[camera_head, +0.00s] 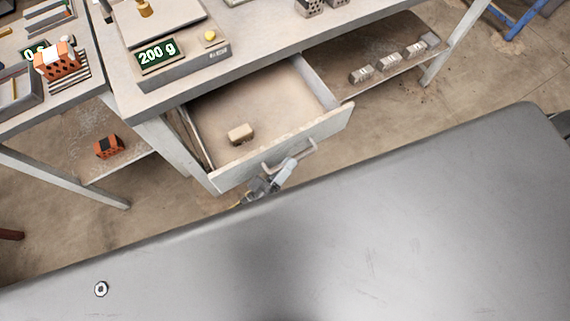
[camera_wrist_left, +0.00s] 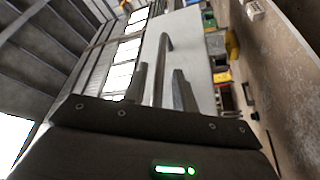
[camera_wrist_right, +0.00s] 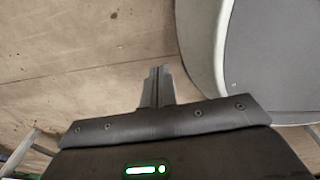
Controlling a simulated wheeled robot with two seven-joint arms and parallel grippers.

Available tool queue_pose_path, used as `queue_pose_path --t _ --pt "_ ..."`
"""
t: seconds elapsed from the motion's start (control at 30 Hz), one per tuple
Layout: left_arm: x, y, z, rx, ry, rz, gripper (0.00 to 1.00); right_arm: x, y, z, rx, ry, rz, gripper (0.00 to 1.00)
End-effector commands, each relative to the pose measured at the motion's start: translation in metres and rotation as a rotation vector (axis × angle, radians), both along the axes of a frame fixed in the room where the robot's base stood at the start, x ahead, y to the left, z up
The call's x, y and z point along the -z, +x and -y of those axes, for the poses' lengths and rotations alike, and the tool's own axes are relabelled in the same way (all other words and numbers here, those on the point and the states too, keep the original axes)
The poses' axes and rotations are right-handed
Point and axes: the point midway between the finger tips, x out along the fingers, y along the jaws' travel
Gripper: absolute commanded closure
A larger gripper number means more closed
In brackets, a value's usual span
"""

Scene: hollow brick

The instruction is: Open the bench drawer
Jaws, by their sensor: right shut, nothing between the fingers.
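The bench drawer (camera_head: 335,122) is pulled out from under the bench, with its inside in view. Its bar handle (camera_head: 308,148) is on the front panel. My left gripper (camera_head: 272,180) is at the handle. In the left wrist view the handle (camera_wrist_left: 166,48) runs between the spread fingers of my left gripper (camera_wrist_left: 160,82), with a gap on each side. A small tan block (camera_head: 240,133) lies in the drawer. My right gripper (camera_wrist_right: 157,72) is shut and empty above the floor in the right wrist view; it is not seen in the head view.
The bench top (camera_head: 275,32) carries a scale (camera_head: 182,62) reading 200 g. An orange hollow brick (camera_head: 56,62) stands on the left table, another (camera_head: 109,147) on its lower shelf. Several grey blocks (camera_head: 388,62) lie on the shelf right of the drawer. My grey body fills the foreground.

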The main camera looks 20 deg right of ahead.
Motion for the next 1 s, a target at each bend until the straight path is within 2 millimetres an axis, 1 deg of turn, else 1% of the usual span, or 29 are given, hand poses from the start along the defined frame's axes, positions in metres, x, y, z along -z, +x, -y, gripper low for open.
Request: queue_pose_path --t 0.27,0.37,0.47,0.8,1.0 --pt "0.0 0.0 0.0 -0.002 -0.001 0.001 0.67 0.0 -0.001 0.006 -0.002 -0.008 -0.001 1.0" --pt "0.001 -0.001 -0.003 -0.001 0.0 0.001 0.67 0.0 -0.001 0.009 -0.004 -0.011 -0.002 1.0" --pt "0.004 -0.007 -0.013 -0.002 0.001 0.0 0.67 0.002 0.0 0.012 -0.004 -0.015 -0.001 1.0" --pt "0.018 -0.038 -0.069 -0.001 0.002 0.0 0.67 0.01 0.001 0.015 -0.005 -0.02 -0.002 1.0" --pt "0.022 -0.049 -0.089 -0.001 0.001 -0.001 0.67 0.012 0.004 0.015 -0.005 -0.02 0.003 1.0"
